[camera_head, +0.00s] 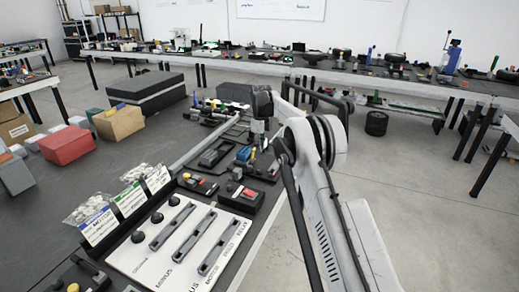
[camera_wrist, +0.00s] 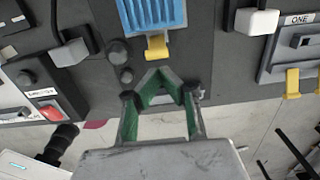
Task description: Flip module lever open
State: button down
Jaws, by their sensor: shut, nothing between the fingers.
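A blue ribbed module (camera_wrist: 155,14) is mounted on the dark panel at the top of the wrist view. A yellow lever (camera_wrist: 157,47) sticks out from its near edge, towards my gripper. My gripper (camera_wrist: 158,76) is shut and empty, with green inner pads, and its tips are just below the yellow lever in the picture. A small gap shows between tips and lever; I cannot tell the height difference. In the head view my gripper (camera_head: 258,141) is over the far part of the panel, beside the blue module (camera_head: 243,153).
In the wrist view, a grey unit marked ONE (camera_wrist: 296,38) with yellow tabs is at right. A white-capped lever (camera_wrist: 257,21), black knobs (camera_wrist: 118,52) and a red button (camera_wrist: 51,113) lie around. Pale floor shows beyond the panel edge.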

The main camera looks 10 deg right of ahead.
jog(key=shift+r, duration=0.4)
jog(key=w+a+r+p, duration=0.3)
jog(key=a+r+p, duration=0.1)
jog(key=r+p, duration=0.4)
jog(key=shift+w+r, duration=0.15)
jog(key=shift+r, duration=0.1)
jog(key=shift+a, duration=0.1)
dwell(0.4)
